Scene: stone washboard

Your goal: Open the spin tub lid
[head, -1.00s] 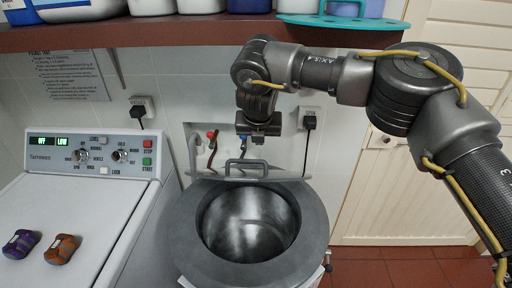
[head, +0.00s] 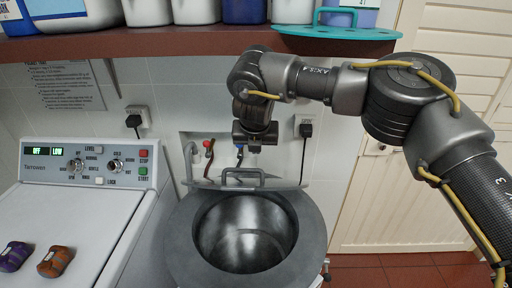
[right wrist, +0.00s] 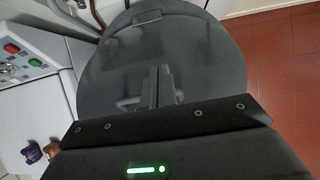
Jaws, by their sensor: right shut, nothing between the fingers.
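The grey round spin tub (head: 185,235) stands open at the middle bottom of the head view, its metal drum (head: 243,235) showing. Its lid (head: 285,185) is raised at the back rim and appears nearly edge-on, with a loop handle (head: 242,174) on its outer face. In the right wrist view the lid (right wrist: 205,60) is a broad dark disc, its handle (right wrist: 128,102) partly hidden by the fingers. My right gripper (head: 255,146) is shut and empty above and behind the handle; its fingers (right wrist: 160,75) lie over the lid, contact unclear. My left gripper is not in view.
A shelf (head: 140,43) with bottles runs above. Hoses and plugs line the wall. Red tiled floor (head: 380,272) is free at right.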

